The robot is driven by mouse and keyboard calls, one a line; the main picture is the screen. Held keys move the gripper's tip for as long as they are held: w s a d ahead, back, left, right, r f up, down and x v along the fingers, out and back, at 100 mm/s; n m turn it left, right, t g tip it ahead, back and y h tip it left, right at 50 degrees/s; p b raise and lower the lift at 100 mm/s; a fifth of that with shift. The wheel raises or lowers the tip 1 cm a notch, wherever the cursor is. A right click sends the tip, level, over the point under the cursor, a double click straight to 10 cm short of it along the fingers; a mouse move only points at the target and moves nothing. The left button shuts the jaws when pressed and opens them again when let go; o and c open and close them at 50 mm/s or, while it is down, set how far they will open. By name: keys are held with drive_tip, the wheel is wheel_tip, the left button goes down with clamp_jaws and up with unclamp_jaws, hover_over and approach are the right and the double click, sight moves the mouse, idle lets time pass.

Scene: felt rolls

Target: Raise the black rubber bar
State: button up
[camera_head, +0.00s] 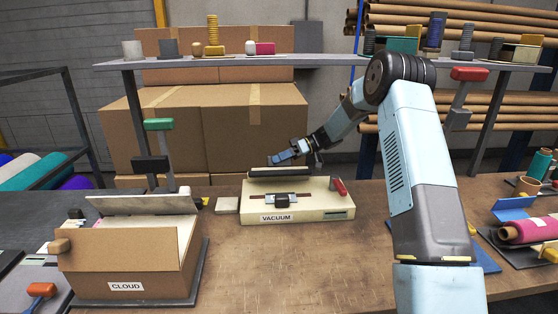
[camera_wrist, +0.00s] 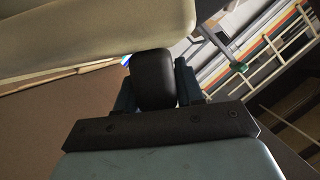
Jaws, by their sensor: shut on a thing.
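The black rubber bar (camera_head: 279,172) is a long dark strip lying level along the back of the cream machine labelled VACUUM (camera_head: 325,210). I cannot tell whether there is a gap under it. My gripper (camera_head: 285,158) reaches in from the right, at the bar's far side. In the wrist view, the bar's rounded black end (camera_wrist: 153,80) sits between the two blue fingers of my gripper (camera_wrist: 154,88), which is shut on it. The machine's cream body (camera_wrist: 80,28) shows close by there. The rest of the bar is hidden in that view.
An open cardboard box labelled CLOUD (camera_head: 125,262) stands at the left. A shelf (camera_head: 330,60) with small items runs above the bench. Large cartons (camera_head: 250,125) stand behind the machine. A pink roll (camera_head: 528,229) lies at the right. The front middle of the bench is clear.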

clamp_jaws()
drive_tip(key=shift+w, duration=0.1)
drive_tip(key=shift+w+r, duration=0.15)
drive_tip(key=shift+w, duration=0.2)
drive_tip(key=o, duration=0.6)
unclamp_jaws()
drive_tip(key=v, duration=1.3)
drive_tip(key=shift+w+d, duration=0.2)
drive_tip(key=shift+d, duration=0.2)
